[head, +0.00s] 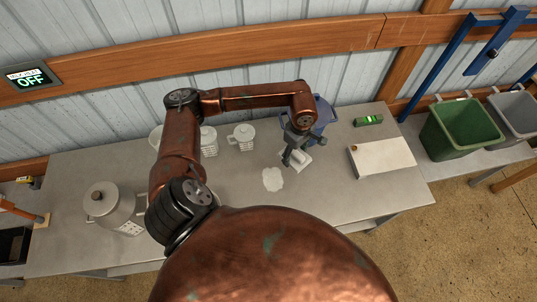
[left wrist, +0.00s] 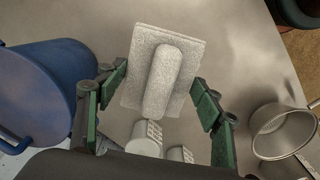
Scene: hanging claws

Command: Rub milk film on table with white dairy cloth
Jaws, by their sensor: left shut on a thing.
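The white dairy cloth (head: 301,159) is a pale pad with a rounded ridge on top. It shows large in the left wrist view (left wrist: 163,75), between the green-padded fingers. My left gripper (head: 296,150) is shut on it, low over the table at the right of the film; I cannot tell whether the cloth touches the table. The milk film (head: 272,179) is an irregular white patch on the grey table (head: 330,185), just left of and nearer than the cloth. My right gripper is in neither view.
A blue container (head: 323,113) stands behind my left gripper. White measuring jugs (head: 243,137) stand left of it, and a lidded can (head: 110,206) farther left. A white box (head: 382,157) and a small green item (head: 368,121) are right. A green bin (head: 461,127) stands beyond.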

